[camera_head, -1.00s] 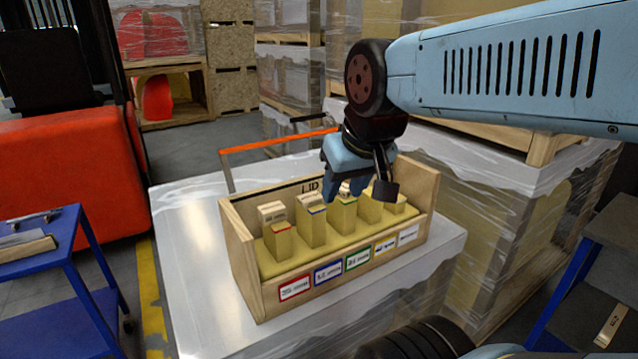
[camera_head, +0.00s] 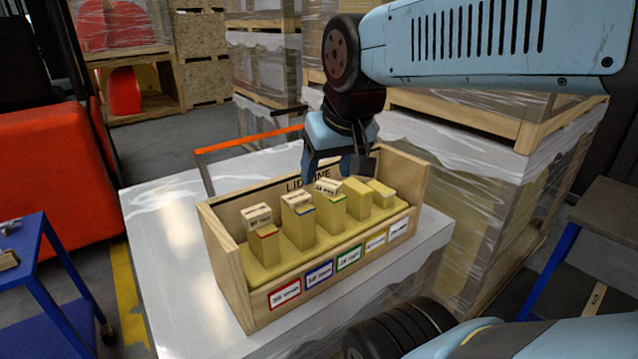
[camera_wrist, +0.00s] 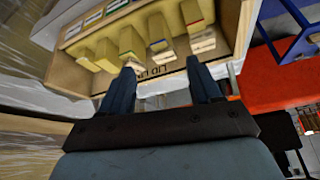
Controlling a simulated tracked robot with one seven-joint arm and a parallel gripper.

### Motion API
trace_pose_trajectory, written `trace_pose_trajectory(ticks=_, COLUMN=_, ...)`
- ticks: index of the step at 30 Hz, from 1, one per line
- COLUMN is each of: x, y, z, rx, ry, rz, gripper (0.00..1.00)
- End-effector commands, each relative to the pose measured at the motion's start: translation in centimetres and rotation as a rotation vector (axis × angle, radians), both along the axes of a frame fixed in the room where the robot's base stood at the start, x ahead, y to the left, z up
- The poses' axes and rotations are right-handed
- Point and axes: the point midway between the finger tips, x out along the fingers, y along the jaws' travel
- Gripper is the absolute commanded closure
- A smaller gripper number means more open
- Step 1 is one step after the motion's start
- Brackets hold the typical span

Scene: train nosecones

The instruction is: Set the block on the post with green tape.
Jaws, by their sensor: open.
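A small pale block with dark lettering (camera_head: 328,187) rests on top of the green-taped post (camera_head: 332,208), the middle one in a row in a wooden box. In the wrist view the green-taped post (camera_wrist: 131,42) shows upside down with the block (camera_wrist: 132,63) at its top end. My gripper (camera_head: 336,168) is open and empty, above and behind that post, apart from the block. In the wrist view its two fingers (camera_wrist: 160,75) are spread with nothing between them.
Similar blocks sit at the blue-taped post (camera_head: 297,201) and red-taped post (camera_head: 257,215). The two right posts (camera_head: 357,195) carry no lettered block. The wooden box (camera_head: 225,270) stands on a wrapped pallet (camera_head: 160,215). An orange-topped rail (camera_head: 245,140) rises behind it.

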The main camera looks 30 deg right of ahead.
Motion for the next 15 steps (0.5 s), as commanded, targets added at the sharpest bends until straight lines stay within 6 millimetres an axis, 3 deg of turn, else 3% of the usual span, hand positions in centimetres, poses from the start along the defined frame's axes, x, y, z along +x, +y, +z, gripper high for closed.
trace_pose_trajectory(ticks=3, x=2.0, y=0.8, z=0.6, rx=0.021, ry=0.048, rz=-0.088, gripper=0.25)
trace_pose_trajectory(ticks=9, x=6.6, y=-0.9, z=1.6, rx=0.075, ry=0.147, rz=-0.289, gripper=0.06)
trace_pose_trajectory(ticks=15, x=11.3, y=-3.3, z=1.6, rx=0.128, ry=0.245, rz=-0.497, gripper=0.06)
